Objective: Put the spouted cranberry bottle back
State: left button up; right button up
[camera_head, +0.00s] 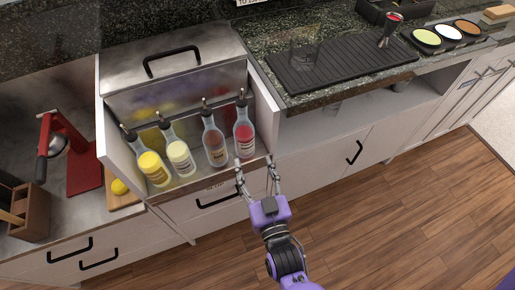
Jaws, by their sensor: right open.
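The spouted cranberry bottle (244,132), with red contents and a dark pour spout, stands upright at the right end of a row of bottles in the metal well (200,176). My right gripper (258,163) is open and empty, just in front of and below the bottle's base, with the fingers apart. The left fingertip is close to the well's front edge; I cannot tell if it touches. My left gripper is not in view.
Other spouted bottles stand beside it: yellow (153,167), pale (180,158) and brown (215,145). The well's steel lid (190,60) is at the back. A black bar mat (340,65) holds a clear glass (304,48). A red press (75,150) stands left.

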jog(key=shift+s, duration=0.15)
jog(key=s+d+f+g+h, duration=0.1)
jog(key=s+d+f+g, duration=0.2)
jog(key=s, duration=0.7)
jog(key=s+d+f+m+g+h, duration=0.1)
jog(key=s+d+f+g, duration=0.3)
jog(key=s+d+f, duration=0.3)
jog(key=s+d+f+g+h, duration=0.1)
jog(key=s+d+f+g, duration=0.2)
jog(key=s, duration=1)
jog(key=d+f, duration=0.2)
jog(key=d, duration=0.2)
jog(key=shift+s+d+f+m+g, duration=0.3)
jog(key=shift+s+d+f, duration=0.05)
jog(key=shift+s, duration=0.05)
